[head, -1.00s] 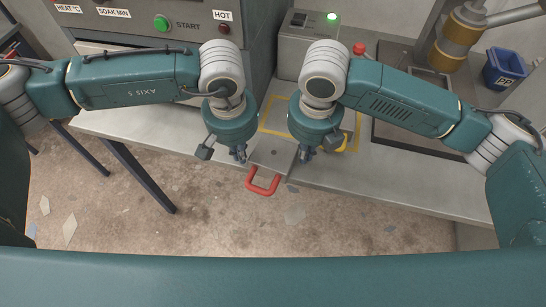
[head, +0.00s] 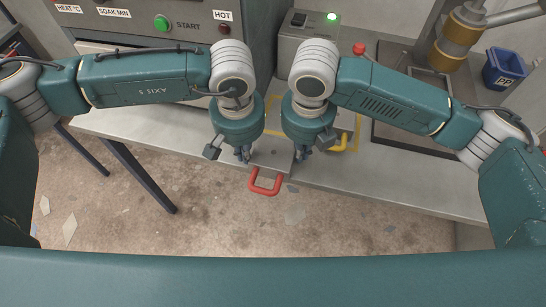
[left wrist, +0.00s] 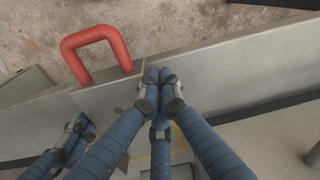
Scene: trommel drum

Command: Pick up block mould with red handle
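The block mould (head: 272,155) is a grey metal block at the front edge of the bench. Its red handle (head: 265,182) sticks out past the edge; it also shows at the upper left in the left wrist view (left wrist: 97,42). My left gripper (head: 243,154) is low at the mould's left side, its fingers drawn together with nothing seen between them (left wrist: 158,78). My right gripper (head: 304,152) is at the mould's right side, its fingertips close together and empty. I cannot tell whether either gripper touches the mould.
The grey bench (head: 400,185) is clear at the front right. A machine with a green start button (head: 162,23) stands behind left.

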